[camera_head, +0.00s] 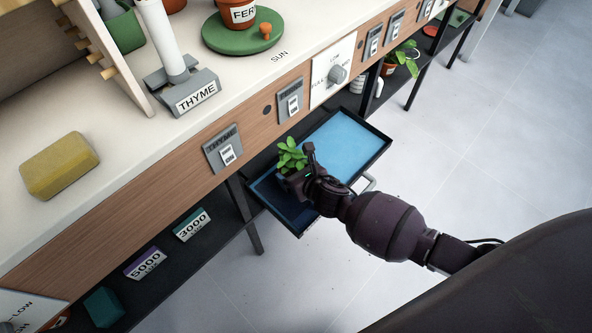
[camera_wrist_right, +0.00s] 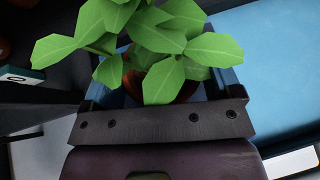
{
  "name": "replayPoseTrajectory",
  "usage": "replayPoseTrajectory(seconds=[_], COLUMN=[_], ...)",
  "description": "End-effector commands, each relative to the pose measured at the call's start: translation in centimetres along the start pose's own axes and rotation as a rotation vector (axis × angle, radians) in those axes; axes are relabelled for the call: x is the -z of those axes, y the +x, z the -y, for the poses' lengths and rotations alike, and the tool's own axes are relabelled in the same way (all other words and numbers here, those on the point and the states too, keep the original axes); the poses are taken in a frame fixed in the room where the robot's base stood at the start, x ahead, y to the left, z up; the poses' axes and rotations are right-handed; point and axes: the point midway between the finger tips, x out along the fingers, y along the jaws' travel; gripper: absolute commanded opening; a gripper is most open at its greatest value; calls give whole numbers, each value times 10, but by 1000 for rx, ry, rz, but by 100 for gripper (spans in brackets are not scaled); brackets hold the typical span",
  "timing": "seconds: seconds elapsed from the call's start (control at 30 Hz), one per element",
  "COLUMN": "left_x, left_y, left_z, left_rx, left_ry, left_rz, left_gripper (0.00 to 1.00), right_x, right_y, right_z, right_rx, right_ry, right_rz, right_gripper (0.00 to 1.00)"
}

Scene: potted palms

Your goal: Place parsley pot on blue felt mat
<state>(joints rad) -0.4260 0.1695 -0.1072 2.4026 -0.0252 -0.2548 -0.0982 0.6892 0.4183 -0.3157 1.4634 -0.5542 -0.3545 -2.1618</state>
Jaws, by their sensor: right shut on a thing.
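The parsley pot shows as a bright green leafy plant (camera_head: 291,155) over the left part of the open drawer. In the right wrist view its leaves (camera_wrist_right: 165,40) cover most of a terracotta pot (camera_wrist_right: 185,92). My right gripper (camera_head: 300,181) is shut on the pot; its fingers are partly hidden by the leaves. The blue felt mat (camera_head: 346,144) lines the drawer floor and also shows in the right wrist view (camera_wrist_right: 265,70). The gripper and pot are above its darker left part; I cannot tell whether the pot touches it. My left gripper is out of view.
The drawer's black rim (camera_head: 372,165) surrounds the mat, whose right part is bare. The bench above holds a yellow sponge (camera_head: 60,165), a THYME holder (camera_head: 185,92) and a fern pot (camera_head: 238,12) on a green disc. A lower shelf holds labelled boxes (camera_head: 192,225).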

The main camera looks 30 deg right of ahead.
Motion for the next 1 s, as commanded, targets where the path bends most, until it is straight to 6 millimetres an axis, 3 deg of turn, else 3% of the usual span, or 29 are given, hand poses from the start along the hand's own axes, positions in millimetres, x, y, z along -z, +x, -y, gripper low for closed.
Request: replayPoseTrajectory(seconds=[0.1, 0.13, 0.23, 0.57, 1.0], left_x=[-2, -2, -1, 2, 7], left_y=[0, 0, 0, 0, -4], left_z=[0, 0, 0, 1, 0], left_rx=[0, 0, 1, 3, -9], left_ry=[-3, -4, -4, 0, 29], left_rz=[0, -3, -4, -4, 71], left_gripper=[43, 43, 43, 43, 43], right_x=[4, 5, 4, -2, -7], right_y=[2, 2, 2, -2, -70], right_z=[0, 0, 0, 0, 1], right_rx=[0, 0, 0, 0, 1], right_ry=[-1, -2, -1, 0, -3], right_rz=[-2, -2, -1, 1, 6], right_gripper=[58, 86, 100, 100, 100])
